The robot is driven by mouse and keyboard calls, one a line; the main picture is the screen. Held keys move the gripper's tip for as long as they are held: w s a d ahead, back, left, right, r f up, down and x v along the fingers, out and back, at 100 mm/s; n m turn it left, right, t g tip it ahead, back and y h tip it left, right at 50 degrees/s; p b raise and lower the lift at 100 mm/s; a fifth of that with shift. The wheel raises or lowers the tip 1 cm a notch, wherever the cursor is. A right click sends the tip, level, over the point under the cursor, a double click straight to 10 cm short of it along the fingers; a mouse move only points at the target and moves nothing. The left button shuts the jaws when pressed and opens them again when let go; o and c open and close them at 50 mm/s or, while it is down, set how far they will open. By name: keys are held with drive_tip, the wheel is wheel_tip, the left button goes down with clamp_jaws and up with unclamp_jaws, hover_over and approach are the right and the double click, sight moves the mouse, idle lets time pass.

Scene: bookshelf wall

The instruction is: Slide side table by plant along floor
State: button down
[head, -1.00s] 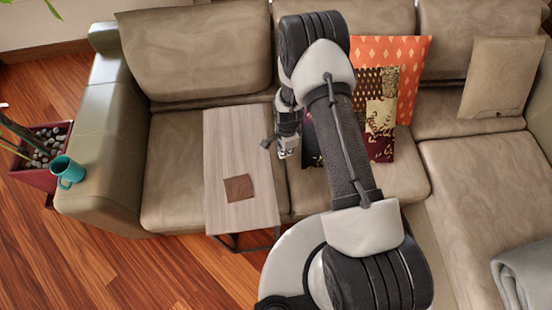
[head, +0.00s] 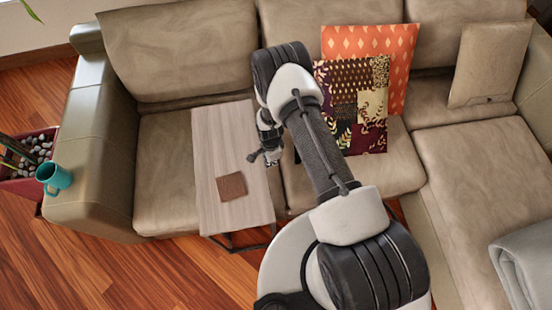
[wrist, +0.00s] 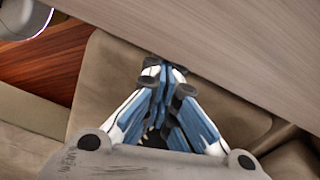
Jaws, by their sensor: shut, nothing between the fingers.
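The side table (head: 215,150) has a pale grey-brown wooden top and thin dark metal legs. It stands at the sofa's left seat, its top reaching over the cushion. A brown square coaster (head: 231,186) lies on it. My gripper (head: 271,160) is shut and empty at the table's right edge, pointing down. In the wrist view my closed fingertips (wrist: 165,68) are close to the edge of the tabletop (wrist: 235,45); I cannot tell whether they touch it. The plant's pot (head: 22,180) is at the far left, beyond the sofa arm; its foliage is mostly out of view.
The sofa (head: 190,45) blocks the back and right. Cushions (head: 365,65) lean right of my arm. Wooden floor (head: 120,275) is clear in front of the table and sofa arm.

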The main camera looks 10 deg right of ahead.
sight(255, 168)
drive_tip(key=shift+s+a, duration=0.1)
drive_tip(key=shift+a, duration=0.15)
drive_tip(key=a, duration=0.2)
drive_tip(key=s+a+b, duration=0.1)
drive_tip(key=a, duration=0.3)
drive_tip(key=shift+s+a, duration=0.2)
drive_tip(key=shift+s, duration=0.1)
drive_tip(key=shift+w+d, duration=0.1)
